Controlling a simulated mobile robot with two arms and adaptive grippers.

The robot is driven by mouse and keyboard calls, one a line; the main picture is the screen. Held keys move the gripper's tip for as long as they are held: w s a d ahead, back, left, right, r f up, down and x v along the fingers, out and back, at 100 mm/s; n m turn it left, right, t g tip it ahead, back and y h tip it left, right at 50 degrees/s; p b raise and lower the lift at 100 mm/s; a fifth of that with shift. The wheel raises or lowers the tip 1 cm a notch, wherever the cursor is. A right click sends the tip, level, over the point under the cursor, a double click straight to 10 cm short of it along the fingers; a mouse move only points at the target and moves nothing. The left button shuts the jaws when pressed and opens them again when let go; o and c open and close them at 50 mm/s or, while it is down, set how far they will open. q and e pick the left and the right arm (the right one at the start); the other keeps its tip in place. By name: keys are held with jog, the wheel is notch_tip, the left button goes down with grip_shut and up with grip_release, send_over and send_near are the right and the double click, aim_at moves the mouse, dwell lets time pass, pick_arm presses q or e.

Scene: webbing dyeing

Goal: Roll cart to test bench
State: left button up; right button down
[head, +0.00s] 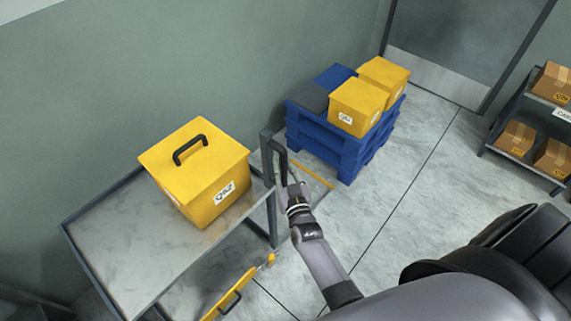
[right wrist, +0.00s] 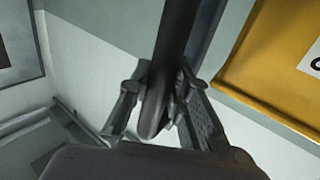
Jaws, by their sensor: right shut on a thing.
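A grey metal cart (head: 130,247) stands by the wall at the left in the head view. A yellow lidded box (head: 195,160) with a black top handle and a white label sits on its top. At the cart's right end is a dark upright handle (head: 281,158). My right gripper (head: 294,190) is shut on this handle. In the right wrist view, the fingers (right wrist: 160,100) are on both sides of the dark handle bar (right wrist: 176,35), and a yellow box (right wrist: 282,65) shows at the right. My left gripper is out of view. I cannot identify a test bench.
Blue stacked pallets (head: 345,155) with two yellow boxes (head: 358,105) stand close beyond the cart's handle end. A shelf rack (head: 515,110) with cardboard cartons is at the right. A yellow piece (head: 233,296) with a black handle shows low by the cart. The middle floor is clear.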

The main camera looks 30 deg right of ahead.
jog(key=shift+s+a+f, duration=0.1)
jog(key=shift+s+a, duration=0.05)
jog(key=shift+a, duration=0.2)
jog(key=c, duration=1.4)
grip_release()
jog(key=shift+a, duration=0.2)
jog(key=shift+c, duration=0.2)
jog(key=shift+d, duration=0.1)
jog(key=shift+s, duration=0.35)
jog(key=s+a, duration=0.1)
jog(key=s, duration=0.5)
jog(key=shift+s+a, duration=0.25)
jog(key=shift+s, duration=0.1)
